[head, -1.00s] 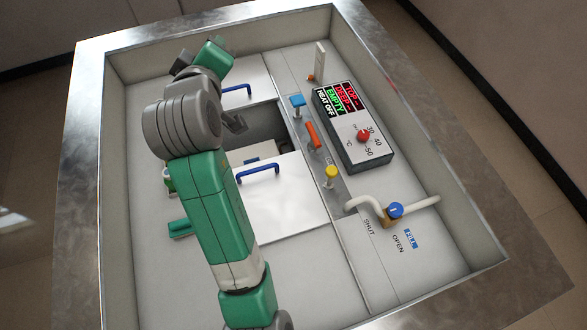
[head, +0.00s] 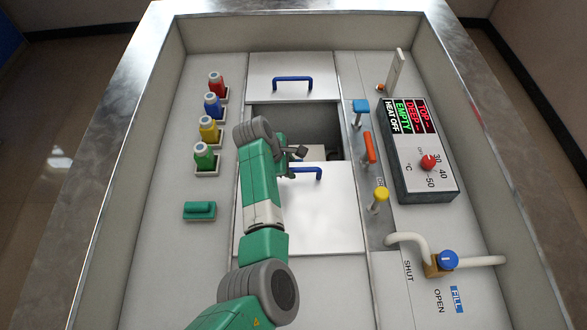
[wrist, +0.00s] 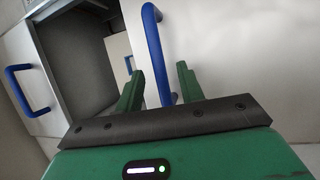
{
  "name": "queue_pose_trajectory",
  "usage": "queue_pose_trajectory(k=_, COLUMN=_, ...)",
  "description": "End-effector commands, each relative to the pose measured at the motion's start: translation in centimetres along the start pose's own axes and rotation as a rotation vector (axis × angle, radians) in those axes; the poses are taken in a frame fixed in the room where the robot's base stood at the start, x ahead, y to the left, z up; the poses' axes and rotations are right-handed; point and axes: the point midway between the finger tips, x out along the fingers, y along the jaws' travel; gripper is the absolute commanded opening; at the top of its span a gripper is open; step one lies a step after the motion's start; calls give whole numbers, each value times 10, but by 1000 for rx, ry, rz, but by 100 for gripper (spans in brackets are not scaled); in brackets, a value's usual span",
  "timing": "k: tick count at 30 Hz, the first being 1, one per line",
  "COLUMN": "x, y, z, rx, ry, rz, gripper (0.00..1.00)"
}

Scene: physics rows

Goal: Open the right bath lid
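Two white lids lie on the deck with a dark open bath gap (head: 290,115) between them. The far lid (head: 265,82) has a blue bar handle (head: 293,79). The near lid (head: 325,215) has a blue bar handle (head: 312,171), partly hidden by my arm. The pictures do not label which lid is the right one. My gripper (wrist: 161,82) is at the near handle, which also shows in the wrist view (wrist: 152,35). Its two green fingers are apart, with the bar appearing between them. I cannot tell whether they touch it.
Several coloured bottles (head: 209,110) and a green block (head: 200,210) stand left. Blue, orange and yellow levers (head: 369,148) line the gap's right side. Beyond are a control box (head: 420,155) reading EMPTY and HEAT OFF, and a pipe with a blue valve (head: 448,259). A raised metal rim surrounds everything.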

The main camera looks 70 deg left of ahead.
Motion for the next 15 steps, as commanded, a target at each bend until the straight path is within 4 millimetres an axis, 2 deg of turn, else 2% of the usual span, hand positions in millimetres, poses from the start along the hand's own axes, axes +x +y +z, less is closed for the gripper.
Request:
queue_pose_trajectory(k=1, x=9, y=0, z=-1, rx=0, ry=-1, rz=0, gripper=38)
queue_pose_trajectory(k=4, x=17, y=0, z=0, rx=0, ry=0, rz=1, gripper=38)
queue_pose_trajectory(k=13, x=20, y=0, z=0, rx=1, ry=1, rz=2, gripper=38)
queue_pose_trajectory(k=15, x=20, y=0, z=0, rx=1, ry=1, rz=2, gripper=24)
